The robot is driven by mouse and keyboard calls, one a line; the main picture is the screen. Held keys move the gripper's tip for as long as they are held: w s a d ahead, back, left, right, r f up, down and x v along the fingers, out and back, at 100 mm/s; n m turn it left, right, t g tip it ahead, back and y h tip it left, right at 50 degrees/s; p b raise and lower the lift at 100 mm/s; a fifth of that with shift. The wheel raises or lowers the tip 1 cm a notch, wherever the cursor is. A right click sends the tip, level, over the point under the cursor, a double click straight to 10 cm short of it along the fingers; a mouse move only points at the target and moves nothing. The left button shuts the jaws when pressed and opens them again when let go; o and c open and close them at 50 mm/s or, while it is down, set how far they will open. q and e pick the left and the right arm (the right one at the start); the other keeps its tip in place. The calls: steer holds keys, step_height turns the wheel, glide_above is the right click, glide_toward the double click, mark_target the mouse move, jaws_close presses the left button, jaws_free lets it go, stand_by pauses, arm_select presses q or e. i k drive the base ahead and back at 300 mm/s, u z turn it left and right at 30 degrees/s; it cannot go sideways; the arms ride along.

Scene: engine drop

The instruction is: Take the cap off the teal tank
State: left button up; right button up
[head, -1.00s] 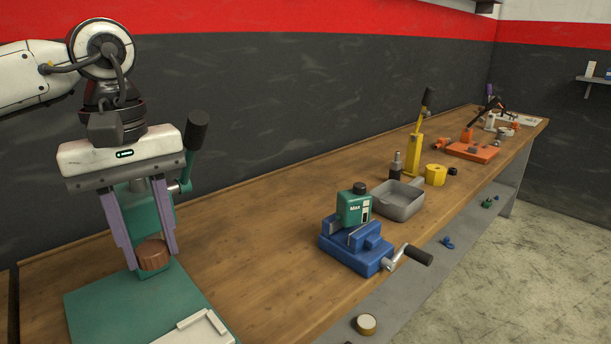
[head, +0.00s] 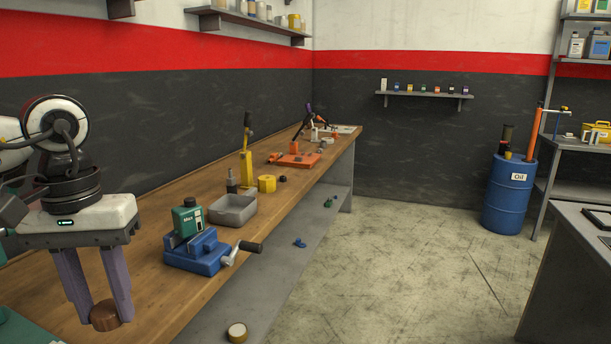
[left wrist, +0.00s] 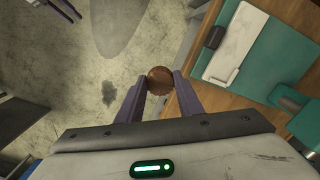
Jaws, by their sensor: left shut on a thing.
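The teal tank (head: 187,219) with a "Max" label is held upright in the blue vise (head: 195,256) on the bench. Its dark cap (head: 189,202) is on top. My left gripper (head: 106,308) is shut on a brown round piece (head: 105,319), left of and nearer than the vise. In the left wrist view the brown piece (left wrist: 160,78) sits between the fingertips, with floor and the bench edge below. Purple fingers, likely my right gripper (left wrist: 66,9), show partly at the top left of that view; their opening is unclear.
A grey tray (head: 232,211), a yellow cup (head: 267,184) and an orange tool base (head: 293,160) stand farther along the bench. The vise handle (head: 248,247) sticks out over the bench's front edge. A teal board (left wrist: 262,65) lies on the bench. Floor is open to the right.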

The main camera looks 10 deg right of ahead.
mark_target(188, 218)
steer(key=z, duration=0.75)
steer(key=i, duration=2.8)
steer(key=u, duration=0.8)
steer(key=i, duration=1.3)
steer(key=u, duration=0.5)
